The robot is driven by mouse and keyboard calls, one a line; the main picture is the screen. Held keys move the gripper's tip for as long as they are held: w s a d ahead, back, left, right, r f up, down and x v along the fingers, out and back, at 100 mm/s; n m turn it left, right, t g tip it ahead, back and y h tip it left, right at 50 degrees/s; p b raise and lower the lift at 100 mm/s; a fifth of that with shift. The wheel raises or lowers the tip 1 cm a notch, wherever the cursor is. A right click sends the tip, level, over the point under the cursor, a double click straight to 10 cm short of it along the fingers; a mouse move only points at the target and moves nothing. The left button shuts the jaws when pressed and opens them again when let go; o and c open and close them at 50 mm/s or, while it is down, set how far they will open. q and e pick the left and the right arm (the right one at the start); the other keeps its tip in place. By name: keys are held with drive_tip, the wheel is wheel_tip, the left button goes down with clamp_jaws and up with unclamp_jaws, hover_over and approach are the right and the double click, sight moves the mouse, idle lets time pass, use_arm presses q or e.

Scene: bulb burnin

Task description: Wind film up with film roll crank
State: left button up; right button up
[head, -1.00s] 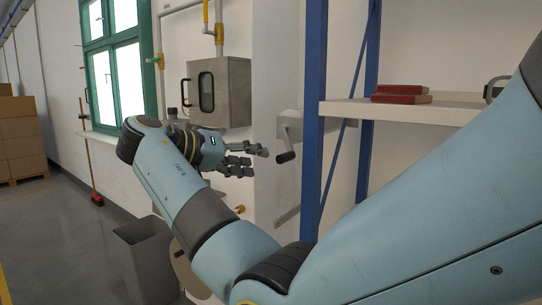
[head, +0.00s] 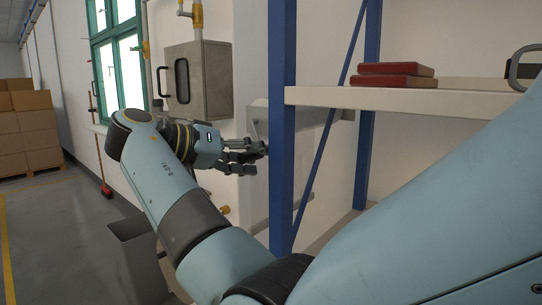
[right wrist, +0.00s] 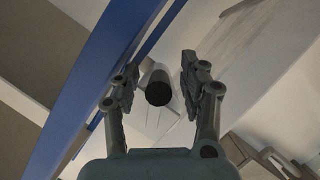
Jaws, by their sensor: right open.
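My right gripper (head: 264,156) is open beside the blue post in the head view. In the right wrist view its two fingers (right wrist: 160,85) stand apart on either side of the crank handle (right wrist: 159,90), whose dark round end faces the camera. The fingers do not appear closed on the handle. In the head view the pale roll mount (head: 258,120) shows partly behind the post, just above the gripper; the crank handle is hidden there by the gripper or post. My left gripper is not in view.
A blue shelf post (head: 283,130) stands close to the gripper's right. The shelf (head: 440,103) carries red books (head: 392,80). A grey cabinet (head: 198,80) hangs at left. A grey bin (head: 130,245) stands below; cardboard boxes (head: 25,130) sit far left.

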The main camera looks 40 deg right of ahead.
drive_tip(key=shift+d, duration=0.1)
drive_tip(key=shift+a, duration=0.2)
drive_tip(key=shift+c, duration=1.4)
drive_tip(key=shift+d, duration=0.1)
clamp_jaws()
